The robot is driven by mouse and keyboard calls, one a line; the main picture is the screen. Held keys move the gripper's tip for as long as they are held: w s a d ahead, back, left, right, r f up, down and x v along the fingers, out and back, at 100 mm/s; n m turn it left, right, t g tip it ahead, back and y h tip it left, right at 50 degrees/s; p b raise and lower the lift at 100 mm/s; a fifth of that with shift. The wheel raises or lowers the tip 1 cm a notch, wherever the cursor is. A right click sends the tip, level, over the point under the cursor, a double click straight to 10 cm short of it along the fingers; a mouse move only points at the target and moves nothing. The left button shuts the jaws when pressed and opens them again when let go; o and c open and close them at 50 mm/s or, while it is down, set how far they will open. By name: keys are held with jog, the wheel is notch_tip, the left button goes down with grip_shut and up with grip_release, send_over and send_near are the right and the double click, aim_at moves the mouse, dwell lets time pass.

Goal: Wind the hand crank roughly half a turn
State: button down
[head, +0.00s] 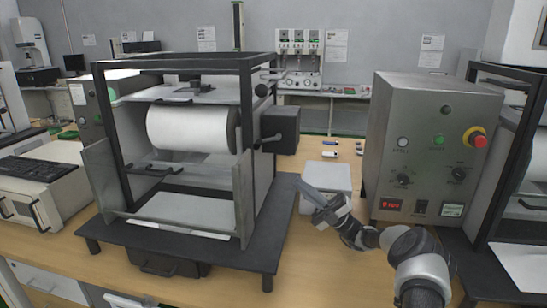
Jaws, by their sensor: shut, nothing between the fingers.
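A black-framed test machine with a white roller drum (190,128) stands on a dark base plate (278,215) left of centre. On its right side a small rod-like handle (268,139) sticks out in front of a dark box, and looks like the hand crank; its exact shape is too small to tell. My gripper (305,188) is in the head view, right of the machine's base and below and right of that handle. Its fingers are shut and empty, clearly apart from the handle in the picture.
A white box (326,178) stands just behind my gripper. A grey control box (425,140) with a red stop button stands to the right. A second framed machine (508,140) is at the far right edge. Bare wooden tabletop (312,260) lies in front.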

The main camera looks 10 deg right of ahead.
jog(key=x, duration=1.4)
jog(key=shift+d+t, duration=0.1)
jog(key=shift+t, duration=0.2)
